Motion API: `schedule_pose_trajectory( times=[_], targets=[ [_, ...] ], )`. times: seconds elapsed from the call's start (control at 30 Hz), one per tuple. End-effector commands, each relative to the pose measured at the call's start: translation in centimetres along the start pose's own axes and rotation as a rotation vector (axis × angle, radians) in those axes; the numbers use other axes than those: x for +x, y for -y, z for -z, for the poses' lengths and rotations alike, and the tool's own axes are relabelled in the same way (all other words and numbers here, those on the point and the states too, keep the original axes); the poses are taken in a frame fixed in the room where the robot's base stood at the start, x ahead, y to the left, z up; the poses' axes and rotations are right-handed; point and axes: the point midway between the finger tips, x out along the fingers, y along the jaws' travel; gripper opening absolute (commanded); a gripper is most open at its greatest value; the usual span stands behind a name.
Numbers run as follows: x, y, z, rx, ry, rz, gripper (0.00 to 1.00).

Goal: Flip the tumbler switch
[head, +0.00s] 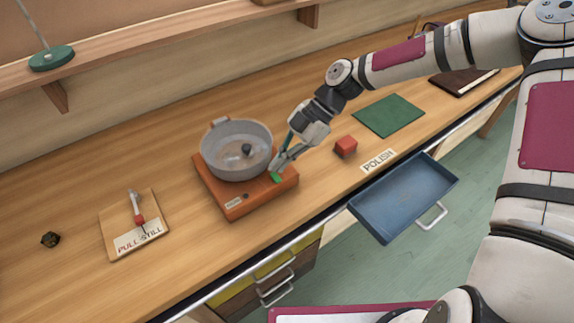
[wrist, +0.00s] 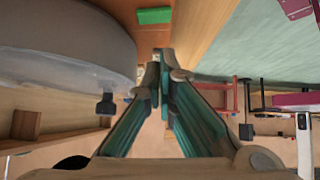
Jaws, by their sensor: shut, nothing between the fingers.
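An orange-brown box (head: 233,205) stands on the wooden counter with a grey pot (head: 222,163) on top. A small bright green piece (head: 276,178) shows on the box's right part, and also in the wrist view (wrist: 154,15). I cannot tell which part is the tumbler switch; it may be hidden by the fingers. My gripper (head: 279,167) is shut and empty beside the pot's right side, low over the box and close to the green piece. In the wrist view its fingertips (wrist: 163,72) are together, with the pot wall (wrist: 60,45) to their left.
A board (head: 118,222) with a red-tipped lever (head: 138,212) lies to the left. A red block (head: 346,146) and a green mat (head: 389,115) lie to the right. A blue drawer (head: 405,200) stands open at the front edge. A shelf (head: 170,45) runs along the back.

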Motion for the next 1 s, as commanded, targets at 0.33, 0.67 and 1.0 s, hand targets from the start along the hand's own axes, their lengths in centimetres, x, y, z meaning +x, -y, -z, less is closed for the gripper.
schedule_pose_trajectory(
  times=[0.33,0.67,1.0],
  targets=[
    [-5.2,-0.1,0.7,0.0,0.003,-0.005,0.0],
    [-9.6,0.3,0.8,-0.001,0.002,-0.001,0.0],
    [-10.1,0.4,0.9,-0.001,0.0,0.0,0.0]
  ],
)
